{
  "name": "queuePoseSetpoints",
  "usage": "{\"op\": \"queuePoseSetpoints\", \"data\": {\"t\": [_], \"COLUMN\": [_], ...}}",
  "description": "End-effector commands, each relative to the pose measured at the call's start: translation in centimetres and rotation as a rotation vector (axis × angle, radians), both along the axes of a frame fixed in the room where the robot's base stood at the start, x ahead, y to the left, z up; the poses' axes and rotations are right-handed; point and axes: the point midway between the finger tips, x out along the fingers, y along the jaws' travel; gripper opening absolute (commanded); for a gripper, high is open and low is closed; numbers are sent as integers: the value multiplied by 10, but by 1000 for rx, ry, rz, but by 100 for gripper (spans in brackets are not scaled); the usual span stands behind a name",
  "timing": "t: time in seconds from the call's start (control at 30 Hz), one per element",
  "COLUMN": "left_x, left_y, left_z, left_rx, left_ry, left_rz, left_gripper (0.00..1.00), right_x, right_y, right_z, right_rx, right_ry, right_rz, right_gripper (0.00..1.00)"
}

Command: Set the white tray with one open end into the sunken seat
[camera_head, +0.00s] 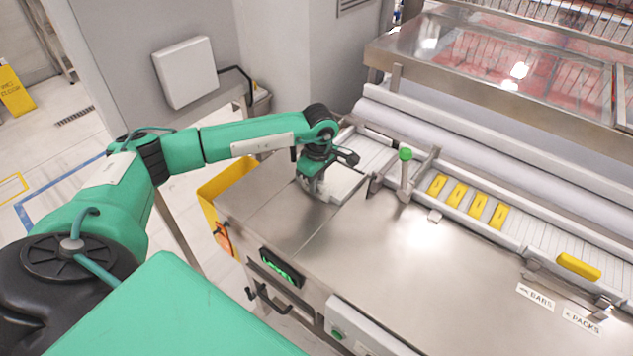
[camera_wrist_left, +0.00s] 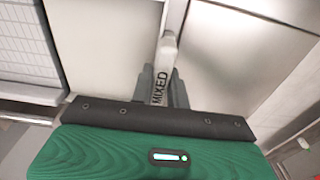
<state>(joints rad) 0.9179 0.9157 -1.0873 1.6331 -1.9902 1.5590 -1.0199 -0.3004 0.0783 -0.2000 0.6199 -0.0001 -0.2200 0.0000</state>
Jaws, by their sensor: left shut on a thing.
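The white tray (camera_head: 347,181) is at the left end of the steel worktop, beside the slatted conveyor. My left gripper (camera_head: 314,190) reaches down to its near left side and is shut on its wall. In the left wrist view, the fingers of my left gripper (camera_wrist_left: 164,88) pinch a white wall marked MIXED, part of the tray (camera_wrist_left: 106,42). The arm partly covers the tray in the head view. I cannot make out the sunken seat, nor whether the tray rests on the top or hangs just above it. My right gripper is not in view.
The steel worktop (camera_head: 400,265) is clear to the right. A post with a green knob (camera_head: 405,155) stands right of the tray. Several yellow bars (camera_head: 457,194) and a longer yellow pack (camera_head: 579,266) lie on the conveyor. A yellow bin (camera_head: 224,187) stands off the left edge.

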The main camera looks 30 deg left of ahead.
Motion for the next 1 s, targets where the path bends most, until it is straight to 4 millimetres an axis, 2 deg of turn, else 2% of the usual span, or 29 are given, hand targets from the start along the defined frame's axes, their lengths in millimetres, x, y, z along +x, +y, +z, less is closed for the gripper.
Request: {"op": "queuePoseSetpoints", "data": {"t": [0.03, 0.07, 0.17, 0.2, 0.57, 0.77, 1.0], "left_x": [0, 0, 0, 0, 1, 1, 1], "left_y": [0, 0, 0, 0, 0, -2, -4], "left_z": [-1, -1, 0, 0, 4, 37, 93], "left_rx": [0, 0, 0, 0, 0, 0, 1], "left_ry": [-1, -1, -1, -1, -2, -6, -5], "left_rz": [0, 0, 0, 0, 0, 0, -1], "left_gripper": [0, 18, 38, 42, 42, 42, 42], "right_x": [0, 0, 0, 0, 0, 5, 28], "right_y": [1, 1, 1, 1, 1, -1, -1], "right_z": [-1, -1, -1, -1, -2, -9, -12], "right_rx": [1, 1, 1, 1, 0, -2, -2], "right_ry": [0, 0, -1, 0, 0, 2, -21], "right_rz": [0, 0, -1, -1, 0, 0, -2], "right_gripper": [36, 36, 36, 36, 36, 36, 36]}}
